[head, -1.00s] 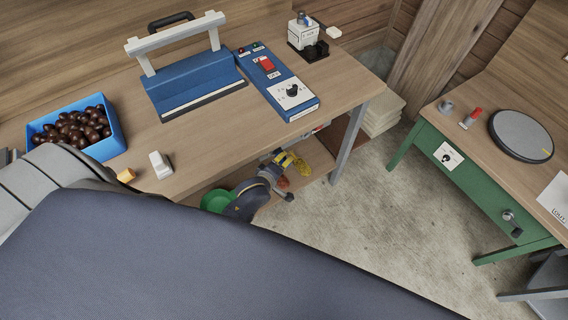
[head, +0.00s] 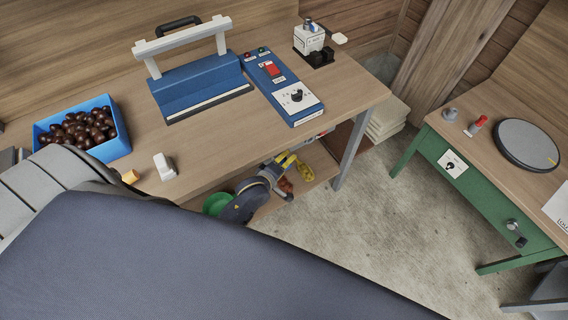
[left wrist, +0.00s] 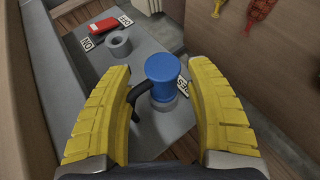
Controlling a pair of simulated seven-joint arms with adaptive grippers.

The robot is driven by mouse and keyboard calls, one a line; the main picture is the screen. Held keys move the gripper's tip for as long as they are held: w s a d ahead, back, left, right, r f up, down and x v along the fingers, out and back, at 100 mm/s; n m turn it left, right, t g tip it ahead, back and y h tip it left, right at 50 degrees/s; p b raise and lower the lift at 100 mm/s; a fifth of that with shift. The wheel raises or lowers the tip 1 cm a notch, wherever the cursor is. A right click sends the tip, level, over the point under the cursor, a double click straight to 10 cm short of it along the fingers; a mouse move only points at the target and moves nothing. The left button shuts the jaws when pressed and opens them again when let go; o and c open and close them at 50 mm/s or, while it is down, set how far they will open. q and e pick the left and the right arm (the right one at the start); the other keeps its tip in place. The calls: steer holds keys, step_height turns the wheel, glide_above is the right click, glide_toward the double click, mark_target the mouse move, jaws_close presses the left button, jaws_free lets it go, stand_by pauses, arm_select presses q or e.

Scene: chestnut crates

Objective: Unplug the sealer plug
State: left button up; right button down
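The blue plug (left wrist: 162,72) stands seated in a grey panel (left wrist: 150,36) in the left wrist view. A black cable (left wrist: 140,92) leaves its left side. A partly hidden label (left wrist: 184,87) lies beside its base. My left gripper (left wrist: 160,95) is open, with one yellow finger on each side of the plug; contact with either finger is not clear. In the head view my left gripper (head: 297,168) is below the bench's front edge, and the plug cannot be made out there. The blue sealer (head: 200,85) with a white bar stands on the bench. My right gripper is in neither view.
The bench (head: 215,140) carries a blue crate of chestnuts (head: 118,148) and a blue control box (head: 306,110). A green table (head: 490,205) stands right across open floor (head: 340,240).

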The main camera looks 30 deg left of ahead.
arm_select(q)
steer(key=shift+s, duration=0.1)
steer(key=v, duration=1.2)
